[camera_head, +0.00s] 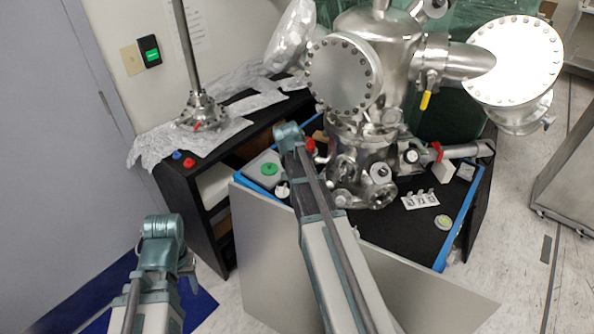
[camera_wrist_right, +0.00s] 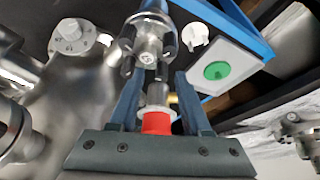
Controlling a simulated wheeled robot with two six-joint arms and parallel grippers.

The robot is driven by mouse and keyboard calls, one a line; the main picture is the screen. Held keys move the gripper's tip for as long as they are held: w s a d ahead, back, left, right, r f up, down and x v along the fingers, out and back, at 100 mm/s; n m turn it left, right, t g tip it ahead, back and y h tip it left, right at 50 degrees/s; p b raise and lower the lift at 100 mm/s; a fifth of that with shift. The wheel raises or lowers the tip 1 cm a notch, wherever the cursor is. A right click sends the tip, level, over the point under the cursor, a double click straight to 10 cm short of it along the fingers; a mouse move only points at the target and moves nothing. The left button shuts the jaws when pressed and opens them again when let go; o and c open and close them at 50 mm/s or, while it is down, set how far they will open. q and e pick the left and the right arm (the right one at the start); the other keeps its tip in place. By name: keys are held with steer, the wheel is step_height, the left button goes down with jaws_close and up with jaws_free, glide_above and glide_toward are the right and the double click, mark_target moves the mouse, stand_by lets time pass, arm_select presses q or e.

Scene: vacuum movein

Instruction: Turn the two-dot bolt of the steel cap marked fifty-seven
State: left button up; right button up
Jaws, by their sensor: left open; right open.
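The steel vacuum chamber (camera_head: 362,160) stands on the black cart top. Several small steel caps (camera_head: 381,195) ring its lower part; I cannot read a number or bolt dots on them.
A white box with a green disc (camera_head: 268,170) lies left of the chamber. White small parts (camera_head: 420,200) lie at its right. A pale panel (camera_head: 262,240) fronts the cart. A black shelf (camera_head: 190,170) with foil and a steel post stands at the left.

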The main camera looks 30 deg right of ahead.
steer(key=n+t+y, duration=0.1)
steer(key=n, duration=0.3)
steer(key=shift+d+n, duration=0.1)
steer(key=shift+n, duration=0.3)
steer(key=n+y, duration=0.2)
steer(key=n, duration=0.2)
steer(key=shift+d+n, duration=0.1)
steer(key=shift+n, duration=0.2)
steer(key=shift+r+n+t+y, duration=0.2)
steer(key=shift+n+t+y, duration=0.1)
steer(key=shift+n, duration=0.2)
steer(key=p+v, duration=1.1)
steer(key=v, duration=0.1)
steer(key=w+a+r+m+g+h+p, duration=0.1)
steer(key=a+m+h, duration=0.3)
steer(key=m, duration=0.8)
steer(key=shift+w+a+r+g+p, duration=0.3)
steer(key=shift+w+a+g+p, duration=0.25)
steer(key=shift+a, duration=0.2)
steer(key=shift+s, duration=0.15)
